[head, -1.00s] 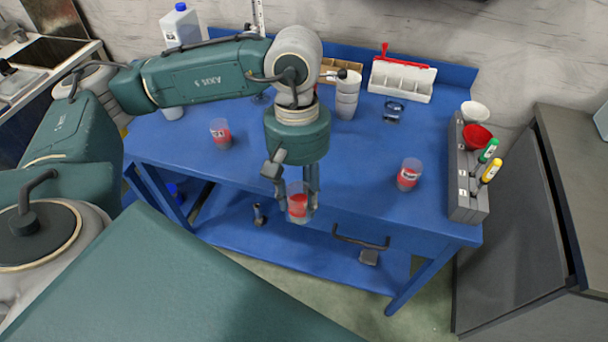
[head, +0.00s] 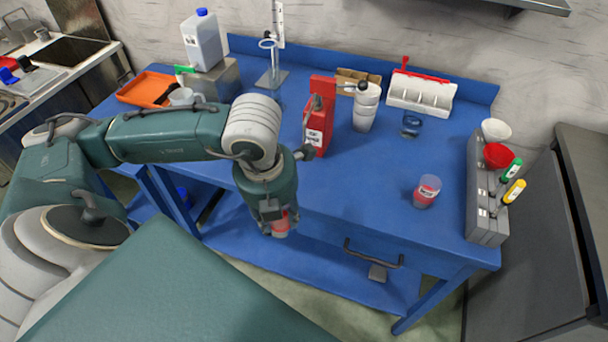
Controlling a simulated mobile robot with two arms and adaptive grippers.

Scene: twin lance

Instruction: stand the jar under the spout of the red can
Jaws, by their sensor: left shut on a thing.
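The red can (head: 319,118) with a white label stands upright on the blue bench, just right of my left arm's wrist. A small grey part sticks out low at its left side; I cannot tell if it is the spout. My left gripper (head: 275,220) points down in front of the bench's front edge. It is shut on a clear jar with red in it (head: 281,228), partly hidden by the fingers and apart from the can. A similar jar (head: 427,192) with a label stands on the bench at the right. My right gripper is out of view.
A grey rack (head: 485,205) with funnels and screwdriver-like handles is at the right end. A white tray (head: 421,93), a jug (head: 203,42) and an orange tray (head: 146,88) are at the back. The front middle of the bench (head: 360,200) is clear.

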